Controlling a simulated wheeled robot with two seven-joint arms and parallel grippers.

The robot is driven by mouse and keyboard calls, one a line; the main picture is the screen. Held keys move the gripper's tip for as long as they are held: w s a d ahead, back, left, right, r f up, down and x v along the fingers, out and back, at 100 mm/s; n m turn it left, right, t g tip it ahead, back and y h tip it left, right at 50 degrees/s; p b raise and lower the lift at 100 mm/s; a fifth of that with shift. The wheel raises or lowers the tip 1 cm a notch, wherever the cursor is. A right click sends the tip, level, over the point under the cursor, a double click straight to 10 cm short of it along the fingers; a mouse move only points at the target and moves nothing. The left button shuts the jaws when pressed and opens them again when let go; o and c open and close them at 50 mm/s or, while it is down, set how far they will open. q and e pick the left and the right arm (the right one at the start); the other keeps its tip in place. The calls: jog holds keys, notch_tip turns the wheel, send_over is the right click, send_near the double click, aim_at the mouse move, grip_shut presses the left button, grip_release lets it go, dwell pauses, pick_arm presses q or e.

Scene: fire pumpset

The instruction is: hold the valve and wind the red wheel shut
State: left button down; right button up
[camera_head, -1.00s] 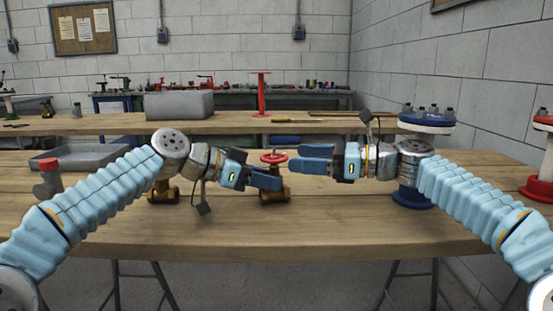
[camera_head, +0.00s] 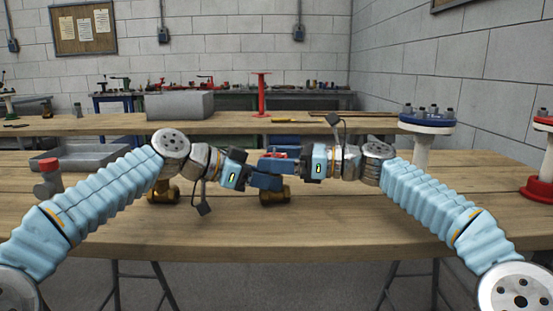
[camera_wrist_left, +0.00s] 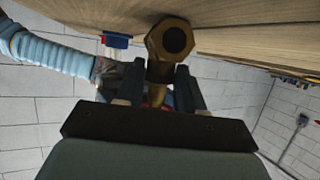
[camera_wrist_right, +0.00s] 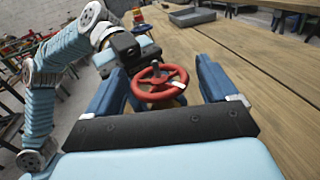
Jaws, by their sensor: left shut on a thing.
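The brass valve (camera_head: 273,196) stands on the front bench in the middle of the head view, partly hidden by my grippers. My left gripper (camera_head: 266,181) is shut on the valve's body; the left wrist view shows the brass hex end (camera_wrist_left: 172,40) and body between its fingers (camera_wrist_left: 158,88). The red wheel (camera_head: 279,154) on top is mostly hidden by my right gripper (camera_head: 276,165). In the right wrist view the wheel (camera_wrist_right: 159,83), with a white mark on its rim, lies between the spread fingers (camera_wrist_right: 162,85), with gaps on both sides.
Another brass valve (camera_head: 163,193) is behind my left arm. A grey tray (camera_head: 75,160) and a red-capped grey fitting (camera_head: 47,176) are at left. A blue-flanged piece (camera_head: 427,124) and a red-flanged one (camera_head: 540,190) are at right. The bench front is clear.

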jog(key=c, duration=0.9)
jog(key=shift+c, duration=0.2)
jog(key=shift+m+t, duration=0.3)
jog(key=shift+t, duration=0.3)
jog(key=m+t+h, duration=0.2)
jog(key=m+t, duration=0.1)
jog(key=t, duration=0.1)
jog(key=shift+s+a+t, duration=0.1)
jog(key=shift+s+t, duration=0.05)
jog(key=shift+t, duration=0.15)
jog(key=shift+m+t+h, duration=1.1)
jog(key=shift+m+t, duration=0.1)
jog(key=shift+t, duration=0.2)
jog(key=o, duration=1.1)
jog(key=shift+c, duration=0.2)
